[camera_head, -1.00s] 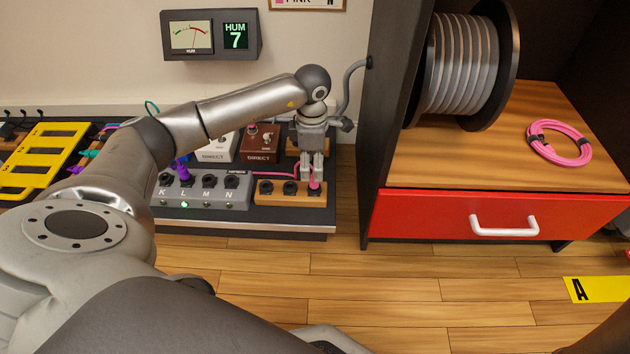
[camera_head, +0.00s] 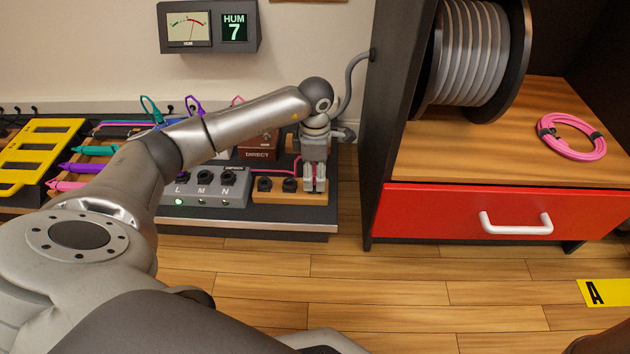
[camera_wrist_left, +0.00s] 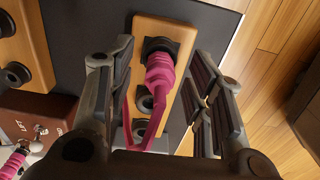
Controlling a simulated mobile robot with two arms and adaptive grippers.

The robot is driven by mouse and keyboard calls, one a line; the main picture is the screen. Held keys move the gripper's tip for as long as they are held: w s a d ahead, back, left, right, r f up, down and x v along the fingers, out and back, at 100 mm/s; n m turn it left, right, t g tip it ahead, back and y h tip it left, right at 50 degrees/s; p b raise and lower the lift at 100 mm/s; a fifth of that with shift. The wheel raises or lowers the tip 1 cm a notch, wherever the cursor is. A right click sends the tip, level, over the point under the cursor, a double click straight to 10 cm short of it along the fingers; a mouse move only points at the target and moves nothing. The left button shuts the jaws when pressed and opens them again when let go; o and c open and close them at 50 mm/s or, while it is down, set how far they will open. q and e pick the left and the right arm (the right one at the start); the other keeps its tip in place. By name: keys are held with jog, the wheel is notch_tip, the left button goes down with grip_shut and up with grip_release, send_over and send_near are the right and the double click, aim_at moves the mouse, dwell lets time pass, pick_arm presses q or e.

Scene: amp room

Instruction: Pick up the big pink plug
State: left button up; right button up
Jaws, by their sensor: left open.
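The big pink plug (camera_wrist_left: 160,72) shows in the left wrist view. It sits in the black socket at the end of a wooden socket block (camera_wrist_left: 150,28), with its pink cable bending back toward the camera. My left gripper (camera_wrist_left: 163,62) is open, with one finger on each side of the plug. I see gaps between the fingers and the plug. My right gripper is not in view.
A grey box (camera_head: 215,198) marked L, M, N stands left of the block. A brown DIRECT box (camera_head: 258,150) is behind. The black cabinet with a red drawer (camera_head: 440,212) stands close to the right of my gripper. A yellow rack (camera_head: 40,150) is far left.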

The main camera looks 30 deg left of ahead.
pick_arm(q)
grip_shut()
jog(key=shift+r, duration=0.1)
